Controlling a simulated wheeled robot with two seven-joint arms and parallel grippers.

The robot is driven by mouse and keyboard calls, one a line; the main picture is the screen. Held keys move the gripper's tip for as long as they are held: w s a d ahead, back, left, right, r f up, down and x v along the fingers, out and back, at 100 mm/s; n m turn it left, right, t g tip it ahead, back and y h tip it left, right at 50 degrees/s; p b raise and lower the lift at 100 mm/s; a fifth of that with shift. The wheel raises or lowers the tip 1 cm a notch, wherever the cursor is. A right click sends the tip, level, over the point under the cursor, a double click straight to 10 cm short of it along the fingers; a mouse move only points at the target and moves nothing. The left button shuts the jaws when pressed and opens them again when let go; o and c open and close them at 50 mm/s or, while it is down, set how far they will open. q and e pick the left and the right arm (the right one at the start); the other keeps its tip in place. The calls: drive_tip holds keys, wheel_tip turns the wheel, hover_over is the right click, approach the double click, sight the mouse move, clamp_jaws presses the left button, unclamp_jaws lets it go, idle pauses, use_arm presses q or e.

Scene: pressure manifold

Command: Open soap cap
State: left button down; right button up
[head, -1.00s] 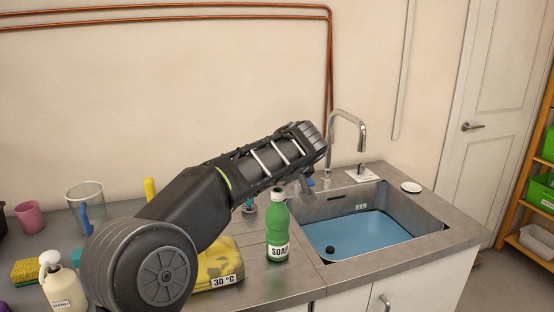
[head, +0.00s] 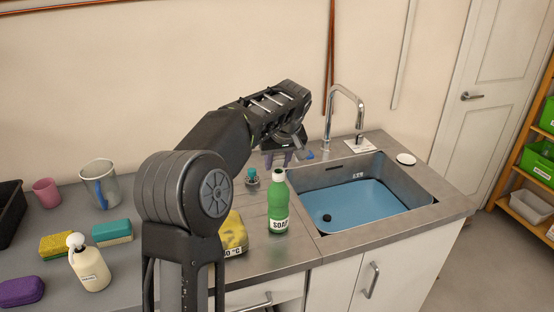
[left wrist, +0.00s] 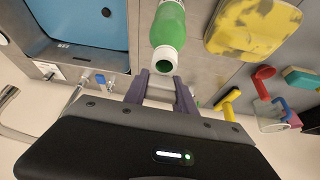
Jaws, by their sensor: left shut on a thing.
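The green soap bottle (head: 279,212) stands upright on the counter just left of the sink, label facing the front. In the left wrist view (left wrist: 168,25) its pale neck shows an open mouth, with no cap on it. My left gripper (head: 281,158) is behind and above the bottle, its purple fingers pointing down, apart from the bottle. In the left wrist view the fingers (left wrist: 161,90) are shut on a small pale piece, seemingly the soap cap (left wrist: 160,86), mostly hidden from the head view. My right gripper is not in view.
The sink (head: 365,205) with its tap (head: 345,110) is to the right. A small teal-topped item (head: 252,178) stands close behind. A pump bottle (head: 88,265), sponges and cups crowd the left counter.

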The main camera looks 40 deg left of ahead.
use_arm(q)
drive_tip(key=c, duration=1)
unclamp_jaws()
drive_tip(key=shift+r, duration=0.1)
drive_tip(key=b+v, duration=0.1)
drive_tip(key=v, duration=0.6)
drive_tip(key=shift+d+r, duration=0.2)
drive_tip(key=shift+r, duration=0.05)
drive_tip(key=shift+s, duration=0.1)
